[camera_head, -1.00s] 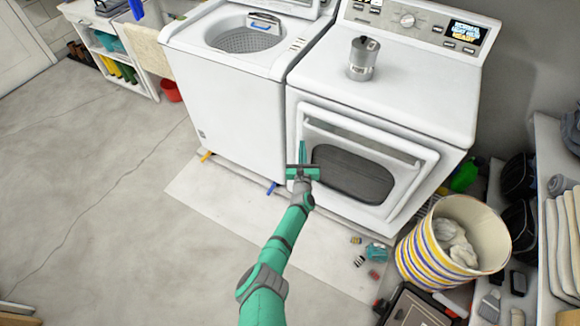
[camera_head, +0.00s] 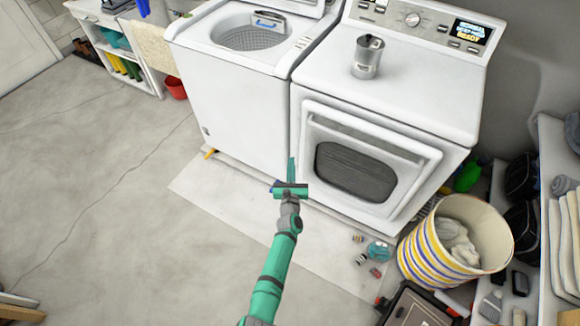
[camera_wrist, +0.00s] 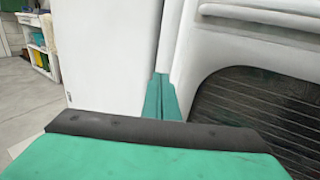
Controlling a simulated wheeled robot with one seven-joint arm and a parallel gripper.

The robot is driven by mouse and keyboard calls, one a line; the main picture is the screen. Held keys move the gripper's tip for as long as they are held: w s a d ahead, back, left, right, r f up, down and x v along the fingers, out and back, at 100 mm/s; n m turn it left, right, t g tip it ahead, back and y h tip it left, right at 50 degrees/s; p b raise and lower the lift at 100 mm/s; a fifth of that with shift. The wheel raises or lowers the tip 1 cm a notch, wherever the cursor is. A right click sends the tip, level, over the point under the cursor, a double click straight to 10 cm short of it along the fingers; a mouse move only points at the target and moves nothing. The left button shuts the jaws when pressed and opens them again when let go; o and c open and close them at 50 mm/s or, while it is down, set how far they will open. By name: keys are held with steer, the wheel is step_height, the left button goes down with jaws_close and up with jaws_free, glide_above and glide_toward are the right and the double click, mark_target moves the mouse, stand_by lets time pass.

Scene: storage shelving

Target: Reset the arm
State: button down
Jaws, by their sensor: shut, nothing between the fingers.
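My green arm reaches up from the bottom of the head view. My gripper (camera_head: 291,172) is shut and empty, its fingers together and pointing toward the machines. It stands in front of the lower left corner of the dryer (camera_head: 425,90), near the gap beside the washer (camera_head: 230,105). In the wrist view the closed green fingers (camera_wrist: 161,98) show in front of the white machine fronts, with the dark dryer door window (camera_wrist: 265,115) to the right. Whether the gripper touches either machine I cannot tell; it looks apart.
A metal canister (camera_head: 367,57) stands on the dryer. A striped basket (camera_head: 430,260) with cloth is at the right, beside shelves. Several small items and a teal jar (camera_head: 379,251) lie on the floor mat (camera_head: 225,195). Open floor (camera_head: 90,190) lies to the left.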

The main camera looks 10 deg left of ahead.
steer(key=shift+s+a, duration=0.1)
steer(key=shift+s, duration=0.35)
